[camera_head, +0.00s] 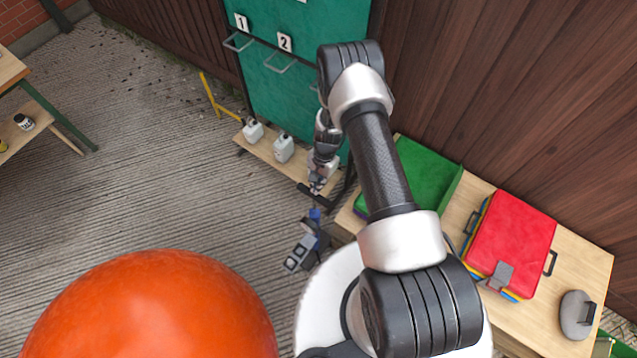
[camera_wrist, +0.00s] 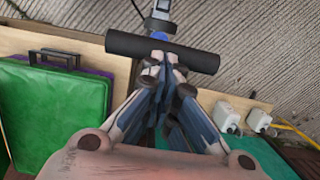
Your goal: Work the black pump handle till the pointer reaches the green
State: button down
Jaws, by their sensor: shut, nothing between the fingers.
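The black pump handle (camera_head: 313,195) is a crossbar on top of the blue pump (camera_head: 316,215), which stands on the paved ground near the plank. The pump's grey foot parts (camera_head: 300,250) show below it; no pointer or green zone can be made out. In the wrist view the black handle (camera_wrist: 190,57) lies across the picture just beyond my gripper's tips, with a bit of blue shaft (camera_wrist: 159,36) behind it. My gripper (camera_wrist: 162,66) is shut and empty, its tips close to the middle of the handle; I cannot tell whether they touch. My gripper (camera_head: 318,182) also shows in the head view.
White bottles (camera_head: 284,148) stand on a low plank by a green panel (camera_head: 275,80). A green case (camera_head: 425,175) and a red case (camera_head: 510,240) lie on a wooden bench at right. A large orange ball (camera_head: 150,310) fills the lower left. Open paving lies left.

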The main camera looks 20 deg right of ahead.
jog(key=shift+f, duration=0.1)
notch_tip(320, 180, down, 12)
jog(key=b, duration=1)
jog(key=shift+s+r, duration=0.1)
jog(key=shift+r, duration=0.25)
notch_tip(320, 180, up, 14)
jog(key=w+d+p, duration=0.1)
jog(key=d+p, duration=0.1)
jog(key=p, duration=0.2)
jog(key=shift+w, duration=0.4)
jog(key=shift+d, duration=0.1)
